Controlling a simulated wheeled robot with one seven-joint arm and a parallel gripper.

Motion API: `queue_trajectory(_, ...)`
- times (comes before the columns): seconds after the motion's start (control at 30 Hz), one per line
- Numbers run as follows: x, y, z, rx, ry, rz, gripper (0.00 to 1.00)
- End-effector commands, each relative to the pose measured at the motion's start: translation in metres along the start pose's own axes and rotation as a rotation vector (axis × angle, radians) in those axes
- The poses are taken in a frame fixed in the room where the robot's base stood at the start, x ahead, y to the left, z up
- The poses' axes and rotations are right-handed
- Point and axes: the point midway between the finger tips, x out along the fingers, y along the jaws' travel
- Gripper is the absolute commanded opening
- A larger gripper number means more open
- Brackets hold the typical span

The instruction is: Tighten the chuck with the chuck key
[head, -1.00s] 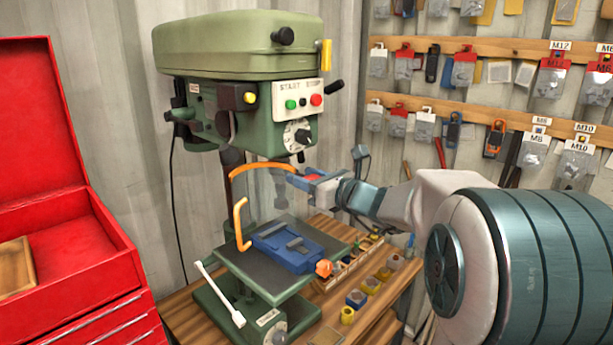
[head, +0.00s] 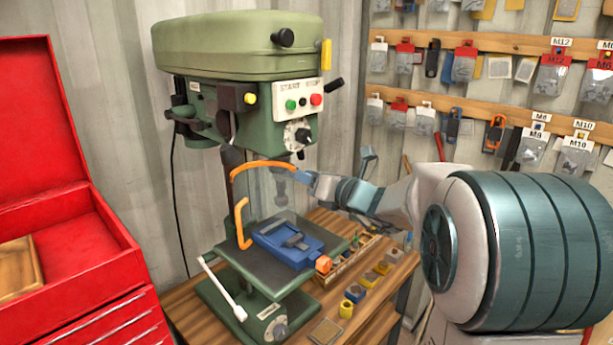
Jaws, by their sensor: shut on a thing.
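The green drill press (head: 245,75) stands on the wooden bench. Its chuck (head: 281,188) hangs below the head, behind or beside a clear guard with an orange frame (head: 240,185). My gripper (head: 303,178) is level with the chuck, close at its right side. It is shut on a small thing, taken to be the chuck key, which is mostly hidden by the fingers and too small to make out. I cannot tell whether the key sits in the chuck.
A blue vise (head: 285,243) lies on the press table (head: 235,258) below the chuck. A white-handled lever (head: 222,290) sticks out in front. Small blocks (head: 355,293) line the bench at right. A red tool chest (head: 80,235) stands at left; a pegboard of bags hangs behind.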

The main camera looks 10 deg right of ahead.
Motion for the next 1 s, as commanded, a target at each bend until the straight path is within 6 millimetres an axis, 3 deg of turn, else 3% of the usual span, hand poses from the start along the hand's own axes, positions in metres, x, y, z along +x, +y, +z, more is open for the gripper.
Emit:
queue_trajectory(0.27, 0.0000, -0.0001, 0.0002, 0.100, 0.000, 0.000, 0.16)
queue_trajectory(1.0, 0.0001, 0.0002, -0.0001, -0.005, 0.001, 0.001, 0.16)
